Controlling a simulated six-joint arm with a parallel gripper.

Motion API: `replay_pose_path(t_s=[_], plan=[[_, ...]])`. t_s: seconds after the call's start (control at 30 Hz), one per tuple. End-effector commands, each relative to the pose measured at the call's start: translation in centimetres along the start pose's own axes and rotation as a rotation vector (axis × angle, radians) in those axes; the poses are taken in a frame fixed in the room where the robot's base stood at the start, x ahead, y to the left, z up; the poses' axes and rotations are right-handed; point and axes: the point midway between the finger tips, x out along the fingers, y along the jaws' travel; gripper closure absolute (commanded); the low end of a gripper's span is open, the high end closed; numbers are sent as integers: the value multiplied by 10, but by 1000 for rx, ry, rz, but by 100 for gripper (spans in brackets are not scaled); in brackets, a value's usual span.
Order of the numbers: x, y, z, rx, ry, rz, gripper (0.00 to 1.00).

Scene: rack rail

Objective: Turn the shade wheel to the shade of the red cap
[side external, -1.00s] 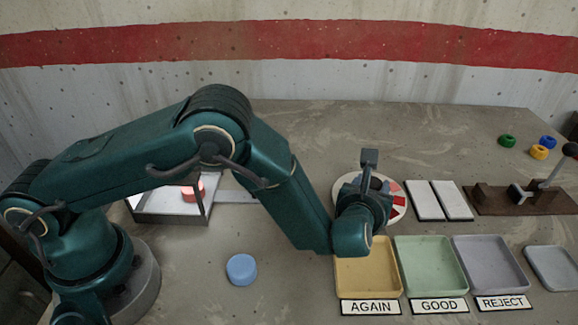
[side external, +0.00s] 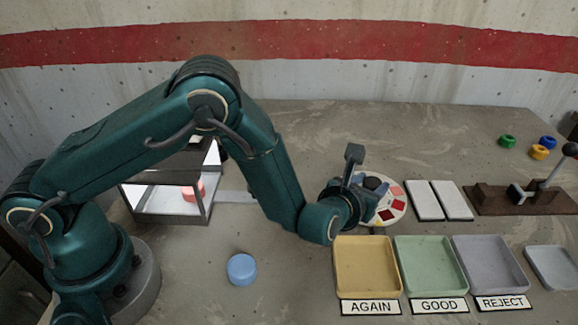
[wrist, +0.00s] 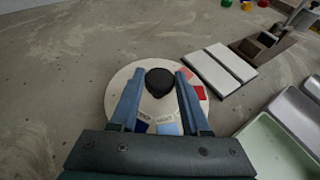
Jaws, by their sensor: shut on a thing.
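The shade wheel (side external: 393,216) is a pale round disc with coloured patches near its rim and a dark knob (wrist: 159,82) at its centre. In the wrist view, red and pink patches show at the wheel's right and blue ones at its near side. My gripper (wrist: 160,80) is shut on the knob, with one blue finger on each side of it. In the side view my gripper (side external: 366,188) hides the wheel's left part. The red cap (side external: 193,190) sits inside a lit, open-fronted box (side external: 172,216) at the left, partly behind a post.
A blue cap (side external: 241,269) lies on the table. Yellow (side external: 366,267), green (side external: 430,266) and grey (side external: 490,264) trays stand in front of the wheel. Two white plates (side external: 424,200) and a brown lever fixture (side external: 500,200) stand to its right.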

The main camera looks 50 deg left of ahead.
Motion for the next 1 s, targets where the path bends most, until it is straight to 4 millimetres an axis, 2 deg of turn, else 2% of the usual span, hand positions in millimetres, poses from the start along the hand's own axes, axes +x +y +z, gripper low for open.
replay_pose_path(t_s=[0.33, 0.77, 0.8, 0.83, 0.87, 1.0], plan=[[2, 3, 5, 58, -7, -147, 100], [1, 1, 5, 70, -7, -175, 100], [1, 1, 5, 70, -7, -175, 46], [1, 1, 5, 70, -7, -175, 34], [1, 1, 4, 71, -7, -175, 24], [1, 2, 3, 72, -3, -174, 24]])
